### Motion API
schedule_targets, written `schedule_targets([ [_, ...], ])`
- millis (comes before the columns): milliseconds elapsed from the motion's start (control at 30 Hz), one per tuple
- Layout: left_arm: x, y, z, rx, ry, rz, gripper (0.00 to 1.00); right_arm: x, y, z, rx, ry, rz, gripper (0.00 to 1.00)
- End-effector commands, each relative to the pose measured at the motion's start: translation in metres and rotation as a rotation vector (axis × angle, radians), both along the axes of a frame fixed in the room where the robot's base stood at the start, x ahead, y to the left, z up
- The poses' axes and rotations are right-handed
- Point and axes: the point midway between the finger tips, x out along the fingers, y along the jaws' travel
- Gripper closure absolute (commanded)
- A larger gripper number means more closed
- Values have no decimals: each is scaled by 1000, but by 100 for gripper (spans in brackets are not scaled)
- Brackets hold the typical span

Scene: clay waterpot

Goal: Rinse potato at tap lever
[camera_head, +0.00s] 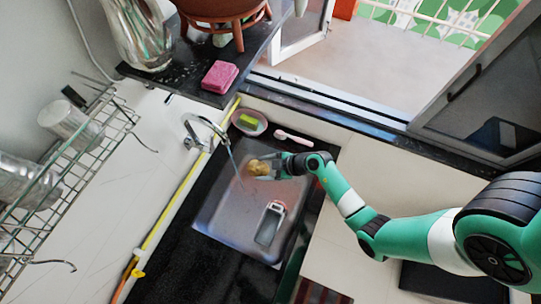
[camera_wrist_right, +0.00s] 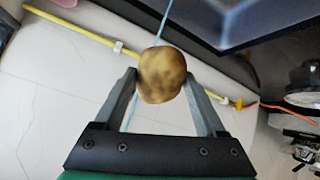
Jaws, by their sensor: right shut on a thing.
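The brown potato (camera_head: 260,168) is held over the sink by my right gripper (camera_head: 272,167). In the right wrist view the potato (camera_wrist_right: 161,75) sits between the two fingertips of my right gripper (camera_wrist_right: 160,82), which are shut on it. The tap (camera_head: 205,128) curves out from the wall on the left of the sink. A thin blue stream of water (camera_head: 234,163) falls from its spout just left of the potato. In the right wrist view the stream (camera_wrist_right: 165,18) shows behind the potato; I cannot tell if they touch. My left gripper is not in view.
The dark sink basin (camera_head: 215,222) holds a grater-like tool (camera_head: 268,226) below the gripper. A dish with a green sponge (camera_head: 249,121) and a pink brush (camera_head: 294,137) lie at the sink's far edge. A pink sponge (camera_head: 220,77) rests on the ledge. A wire rack (camera_head: 75,165) stands at left.

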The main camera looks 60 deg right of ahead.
Motion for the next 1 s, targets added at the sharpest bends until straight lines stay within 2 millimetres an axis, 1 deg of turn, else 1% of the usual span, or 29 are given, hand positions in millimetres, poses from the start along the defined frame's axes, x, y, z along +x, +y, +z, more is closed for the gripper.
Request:
schedule_targets([
  [33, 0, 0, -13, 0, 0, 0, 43, 7, -1, -7, -2, -3, 1, 88],
  [367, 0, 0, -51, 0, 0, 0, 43, 43, -2, -13, -2, -4, 1, 88],
  [400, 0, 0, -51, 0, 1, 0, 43, 47, -2, -11, -2, -3, 0, 88],
  [433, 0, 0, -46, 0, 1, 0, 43, 50, -2, -9, 0, -1, 1, 88],
  [700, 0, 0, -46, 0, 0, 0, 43, 76, -3, -14, 0, -1, 0, 88],
  [833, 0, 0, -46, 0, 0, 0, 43, 82, -3, -15, 0, -1, 1, 88],
  [1000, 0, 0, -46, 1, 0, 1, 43, 83, -4, -16, 0, -1, 0, 88],
])
